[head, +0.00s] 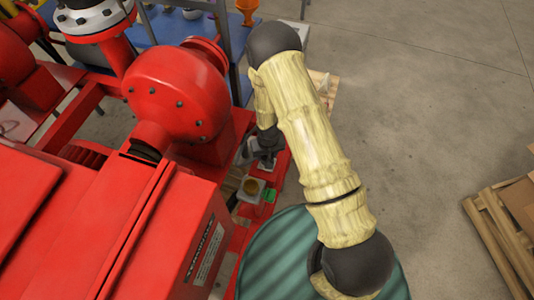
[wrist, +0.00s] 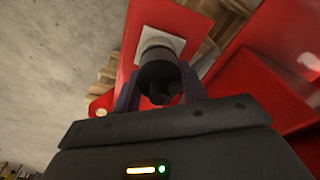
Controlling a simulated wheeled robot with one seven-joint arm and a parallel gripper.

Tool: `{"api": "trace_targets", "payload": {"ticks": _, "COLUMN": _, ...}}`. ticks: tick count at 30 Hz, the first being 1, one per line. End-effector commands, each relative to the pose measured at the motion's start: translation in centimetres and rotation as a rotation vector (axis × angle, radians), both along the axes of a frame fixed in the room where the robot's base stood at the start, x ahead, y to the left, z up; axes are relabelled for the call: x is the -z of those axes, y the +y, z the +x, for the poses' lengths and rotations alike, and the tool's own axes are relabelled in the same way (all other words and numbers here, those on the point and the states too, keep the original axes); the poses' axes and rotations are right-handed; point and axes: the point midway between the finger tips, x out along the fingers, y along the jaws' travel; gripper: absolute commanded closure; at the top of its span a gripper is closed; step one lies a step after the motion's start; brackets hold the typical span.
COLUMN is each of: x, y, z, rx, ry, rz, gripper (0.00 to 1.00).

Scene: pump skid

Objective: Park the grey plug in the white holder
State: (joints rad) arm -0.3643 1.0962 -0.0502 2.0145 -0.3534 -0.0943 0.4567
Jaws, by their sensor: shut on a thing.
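My gripper (wrist: 160,97) is shut on a dark grey plug (wrist: 158,74), which sits between its two fingers in the wrist view. Past the plug is the white holder (wrist: 176,44), a pale square plate on a red surface. A round pale part (wrist: 156,37) shows at the plug's far end, in front of the plate. I cannot tell whether the plug touches the holder or is apart from it. In the head view my gripper (head: 266,162) is small and dark, low beside the red pump, partly hidden by my arm. The plug is not clear there.
The red pump casing (head: 178,92) stands close left of my gripper. A pale block with a yellowish round top (head: 252,187) and a green piece (head: 269,195) are near it. A green ribbed drum (head: 275,260) stands in front. Open floor (head: 430,100) lies right; a pallet (head: 500,230) stands there.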

Motion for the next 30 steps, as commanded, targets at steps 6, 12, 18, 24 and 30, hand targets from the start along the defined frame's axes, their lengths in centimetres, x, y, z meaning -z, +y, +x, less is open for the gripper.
{"api": "trace_targets", "payload": {"ticks": 6, "x": 0.42, "y": 0.01, "z": 0.00, "rx": 0.000, "ry": 0.000, "rz": 0.000, "gripper": 0.85}}
{"api": "trace_targets", "payload": {"ticks": 12, "x": 0.47, "y": -0.04, "z": 0.01, "rx": 0.002, "ry": 0.000, "rz": 0.000, "gripper": 0.85}}
{"api": "trace_targets", "payload": {"ticks": 18, "x": 0.46, "y": -0.02, "z": 0.00, "rx": 0.001, "ry": 0.000, "rz": 0.000, "gripper": 0.36}}
{"api": "trace_targets", "payload": {"ticks": 24, "x": 0.46, "y": 0.00, "z": 0.01, "rx": 0.000, "ry": 0.000, "rz": 0.000, "gripper": 0.32}}
{"api": "trace_targets", "payload": {"ticks": 30, "x": 0.15, "y": 0.01, "z": 0.00, "rx": 0.000, "ry": -0.001, "rz": 0.000, "gripper": 0.32}}
